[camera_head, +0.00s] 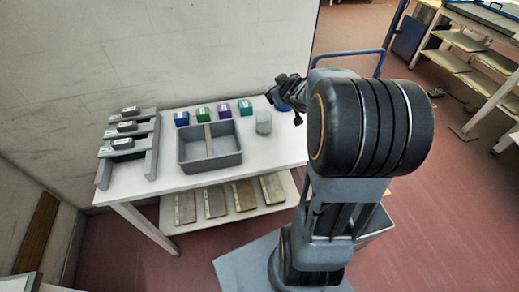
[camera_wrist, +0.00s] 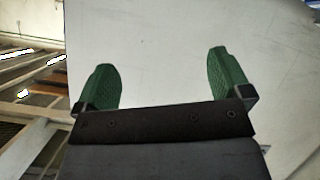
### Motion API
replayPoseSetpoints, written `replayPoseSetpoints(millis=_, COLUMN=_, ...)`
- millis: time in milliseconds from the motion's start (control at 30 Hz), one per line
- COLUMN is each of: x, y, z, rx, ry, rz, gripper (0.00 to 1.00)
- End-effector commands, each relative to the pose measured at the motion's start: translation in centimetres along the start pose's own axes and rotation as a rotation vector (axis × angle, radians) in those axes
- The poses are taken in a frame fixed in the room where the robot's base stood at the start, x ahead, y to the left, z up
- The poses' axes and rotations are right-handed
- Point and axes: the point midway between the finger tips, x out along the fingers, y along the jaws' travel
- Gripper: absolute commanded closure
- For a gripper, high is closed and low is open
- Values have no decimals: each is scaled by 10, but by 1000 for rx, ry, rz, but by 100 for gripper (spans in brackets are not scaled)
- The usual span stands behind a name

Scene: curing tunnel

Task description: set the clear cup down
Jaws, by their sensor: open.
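A pale, translucent cup (camera_head: 264,121), which looks like the clear cup, stands on the white table to the right of the grey two-compartment bin (camera_head: 187,165). My gripper (camera_head: 279,92) is above and a little to the right of the cup, apart from it in the picture. In the wrist view my gripper (camera_wrist: 162,80) shows two green fingers spread wide with nothing between them. The cup does not show in the wrist view; a pale wall surface fills the space beyond the fingers.
A grey rack (camera_head: 152,166) stands at the table's left. Several flat slabs (camera_head: 215,201) lie on the lower shelf. The wall is close behind.

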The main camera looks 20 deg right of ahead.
Motion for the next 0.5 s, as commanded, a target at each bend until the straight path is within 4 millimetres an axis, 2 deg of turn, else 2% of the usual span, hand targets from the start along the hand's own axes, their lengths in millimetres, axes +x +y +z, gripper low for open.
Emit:
replayPoseSetpoints(millis=33, x=-23, y=-12, z=-10, rx=25, ry=-51, rz=43, gripper=4)
replayPoseSetpoints(millis=67, x=-35, y=-19, z=-10, rx=47, ry=-94, rz=62, gripper=4)
replayPoseSetpoints(millis=167, x=-78, y=-48, z=-2, rx=123, ry=-242, rz=71, gripper=4)
replayPoseSetpoints(millis=300, x=-134, y=-99, z=19, rx=201, ry=-430, rz=-30, gripper=4)
replayPoseSetpoints(millis=400, x=-167, y=-131, z=34, rx=228, ry=-533, rz=-129, gripper=4)
replayPoseSetpoints(millis=500, x=-191, y=-154, z=43, rx=239, ry=-604, rz=-213, gripper=4)
